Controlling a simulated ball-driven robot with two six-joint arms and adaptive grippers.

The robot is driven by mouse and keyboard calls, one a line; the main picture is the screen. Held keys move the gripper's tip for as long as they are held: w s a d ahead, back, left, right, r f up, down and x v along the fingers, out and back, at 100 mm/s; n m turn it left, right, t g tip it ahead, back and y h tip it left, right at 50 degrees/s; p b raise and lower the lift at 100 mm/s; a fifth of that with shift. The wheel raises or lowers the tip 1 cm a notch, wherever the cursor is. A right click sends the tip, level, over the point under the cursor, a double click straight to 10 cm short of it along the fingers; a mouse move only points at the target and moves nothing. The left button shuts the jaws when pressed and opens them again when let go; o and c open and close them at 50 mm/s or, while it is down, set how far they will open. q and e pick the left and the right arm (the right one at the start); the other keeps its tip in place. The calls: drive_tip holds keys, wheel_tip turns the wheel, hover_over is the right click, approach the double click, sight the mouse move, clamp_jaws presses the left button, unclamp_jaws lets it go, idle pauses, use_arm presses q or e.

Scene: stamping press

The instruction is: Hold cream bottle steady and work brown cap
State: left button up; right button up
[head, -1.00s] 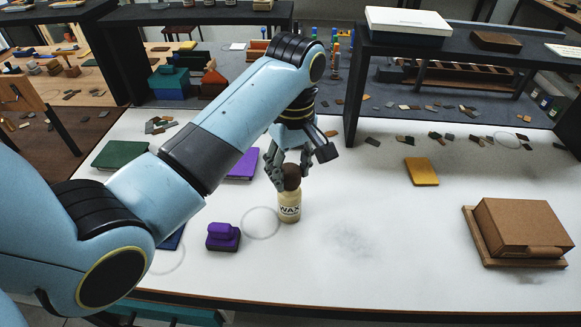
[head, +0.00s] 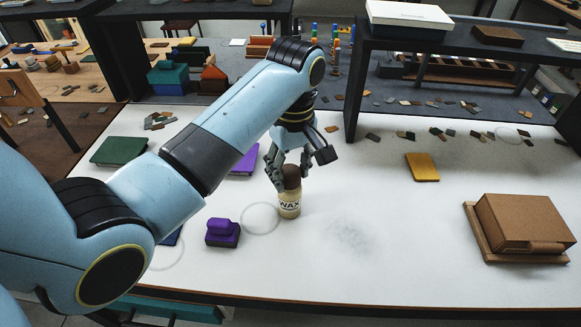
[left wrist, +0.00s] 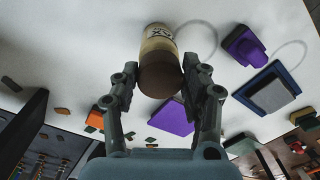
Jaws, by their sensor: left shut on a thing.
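The cream bottle (head: 289,207) with a WAX label stands upright on the white table. It also shows in the left wrist view (left wrist: 159,42). Its dark brown cap (head: 292,175) is on its top, and it is near the camera in the left wrist view (left wrist: 160,77). My left gripper (head: 290,170) comes down from above and is shut on the brown cap, with a finger on each side of it (left wrist: 159,84). The fingers hide part of the cap's sides in the head view. My right gripper is not in view.
A purple stamp (head: 222,233) and a faint ring mark (head: 261,219) are left of the bottle. A purple pad (head: 245,161) lies behind. A yellow pad (head: 422,167) and a brown box (head: 526,223) are to the right. A dark shelf (head: 352,100) stands behind.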

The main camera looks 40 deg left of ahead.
use_arm(q)
drive_tip(key=shift+f, duration=0.4)
drive_tip(key=o, duration=1.2)
